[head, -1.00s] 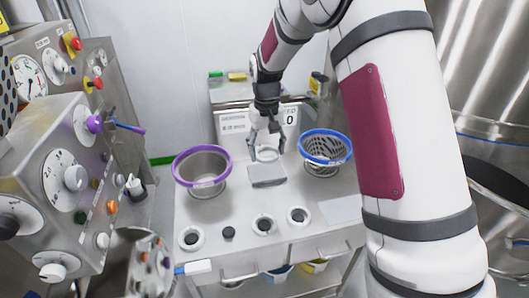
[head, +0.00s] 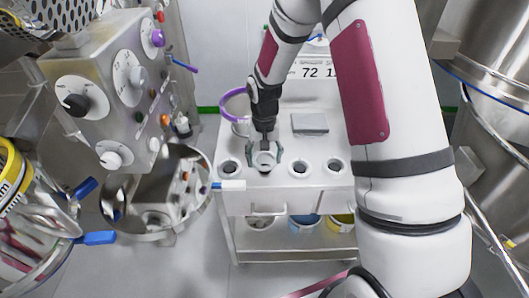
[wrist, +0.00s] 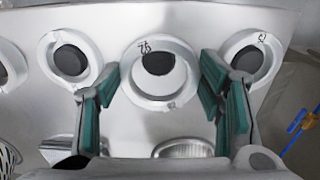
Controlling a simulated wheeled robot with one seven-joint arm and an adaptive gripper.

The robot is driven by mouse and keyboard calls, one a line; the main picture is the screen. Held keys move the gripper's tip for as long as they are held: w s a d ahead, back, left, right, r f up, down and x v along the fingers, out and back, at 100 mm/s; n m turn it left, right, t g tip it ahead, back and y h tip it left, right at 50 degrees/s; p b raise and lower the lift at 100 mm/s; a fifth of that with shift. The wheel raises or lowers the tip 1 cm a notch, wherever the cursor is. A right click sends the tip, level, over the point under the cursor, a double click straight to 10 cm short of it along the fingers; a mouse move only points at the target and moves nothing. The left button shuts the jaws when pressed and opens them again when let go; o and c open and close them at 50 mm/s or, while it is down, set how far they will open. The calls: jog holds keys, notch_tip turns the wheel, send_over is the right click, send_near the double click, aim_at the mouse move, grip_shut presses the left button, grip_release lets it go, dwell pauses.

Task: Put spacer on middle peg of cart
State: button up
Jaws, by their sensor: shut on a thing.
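The spacer (wrist: 165,104) is a white ring with dark marks, gripped across its outside between the green-padded fingers of my gripper (wrist: 160,84). In the head view, my gripper (head: 264,153) holds the spacer (head: 265,161) level over the cart top (head: 282,188), in the row of pegs. Through its hole I see a dark peg top (wrist: 158,62), off-centre toward the far side in the wrist view. The spacer looks larger than its neighbours, so it seems raised; whether it surrounds the peg I cannot tell. White rings with dark centres stand beside it: one to the left (head: 229,168), two to the right (head: 299,168).
A grey plate (head: 310,123) lies behind the row. A purple-rimmed basket (head: 235,104) stands behind my gripper, partly hidden. A control panel (head: 100,92) and a round metal vessel (head: 156,205) stand left. My arm hides the cart's right side. The lower shelf holds a blue bucket (head: 305,223).

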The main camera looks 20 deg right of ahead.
aim_at(265, 164)
jog(key=shift+f+b, duration=0.65)
jog(key=shift+f, duration=1.25)
jog(key=o, duration=1.3)
jog(key=shift+r, duration=0.15)
notch_tip(265, 164, up, 12)
